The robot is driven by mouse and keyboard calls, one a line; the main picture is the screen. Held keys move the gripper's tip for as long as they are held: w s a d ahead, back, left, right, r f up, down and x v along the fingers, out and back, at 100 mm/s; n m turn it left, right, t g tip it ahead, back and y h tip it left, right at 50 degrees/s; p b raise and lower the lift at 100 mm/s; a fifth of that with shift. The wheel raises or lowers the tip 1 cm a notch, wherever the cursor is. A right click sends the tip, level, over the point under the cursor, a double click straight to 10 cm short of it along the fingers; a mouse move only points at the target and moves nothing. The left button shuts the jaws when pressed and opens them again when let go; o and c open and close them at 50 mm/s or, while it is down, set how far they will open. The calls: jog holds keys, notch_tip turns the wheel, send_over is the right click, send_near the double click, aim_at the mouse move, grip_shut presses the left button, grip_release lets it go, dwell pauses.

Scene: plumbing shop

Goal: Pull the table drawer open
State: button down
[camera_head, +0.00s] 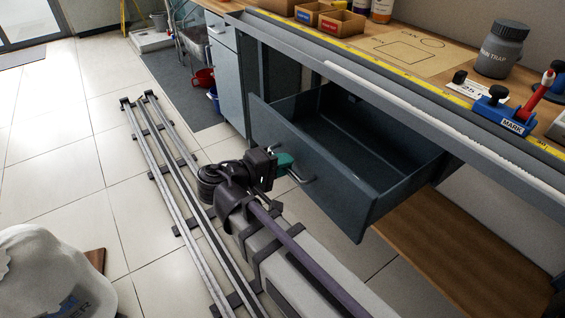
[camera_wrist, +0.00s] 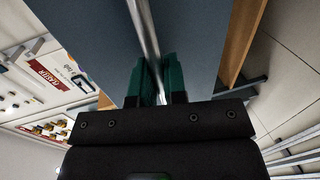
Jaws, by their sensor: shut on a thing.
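The table drawer (camera_head: 318,165) is a dark blue-grey box under the workbench. It stands pulled well out, and its inside looks empty. A metal bar handle (camera_head: 300,176) is on its front panel. My gripper (camera_head: 285,162) has green fingers and is at the handle, in front of the drawer face. In the wrist view the handle bar (camera_wrist: 146,35) runs between the two green fingers of my gripper (camera_wrist: 158,82), which are shut on it. The drawer front (camera_wrist: 95,40) fills much of that view. The fingertips are partly hidden in the head view.
The workbench (camera_head: 460,50) holds a grey jar (camera_head: 502,48), small wooden bins (camera_head: 330,20) and a blue marking tool (camera_head: 500,112). A wooden lower shelf (camera_head: 465,245) lies below the drawer. Floor rails (camera_head: 165,165) run beside my arm. A white bag (camera_head: 50,275) is at lower left.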

jog(key=c, duration=1.2)
grip_release()
jog(key=p+v, duration=0.2)
jog(key=v, duration=0.8)
jog(key=shift+s+a, duration=0.15)
jog(key=shift+a, duration=0.25)
